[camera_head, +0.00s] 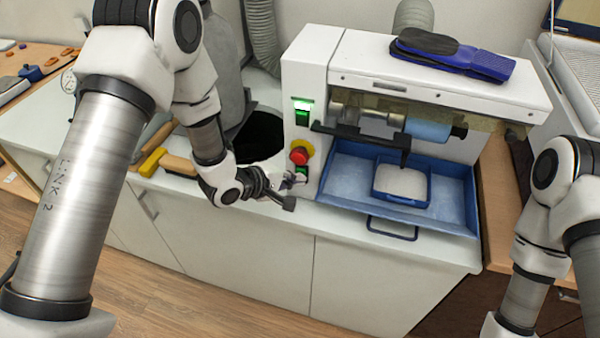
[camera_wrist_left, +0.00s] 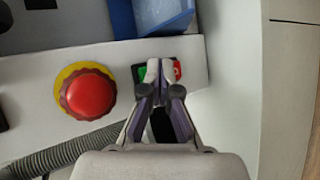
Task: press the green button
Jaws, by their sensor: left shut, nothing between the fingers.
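The green button (camera_wrist_left: 141,73) sits on the machine's white front panel, with a small red button (camera_wrist_left: 177,70) beside it. In the head view the green button (camera_head: 302,171) shows just below the red emergency stop, partly behind my gripper. My left gripper (camera_head: 290,188) is at the panel, shut and empty. In the left wrist view its fingertips (camera_wrist_left: 160,76) lie over the gap between the green and red buttons and cover part of both. I cannot tell whether they touch the panel. My right gripper is outside the frames.
A red emergency stop on a yellow ring (camera_head: 299,154) is close above the fingers. A lit green switch (camera_head: 303,108) is higher up. A blue tray (camera_head: 453,205) stands to the right. Wooden-handled tools (camera_head: 180,164) lie left of a dark round opening (camera_head: 262,135).

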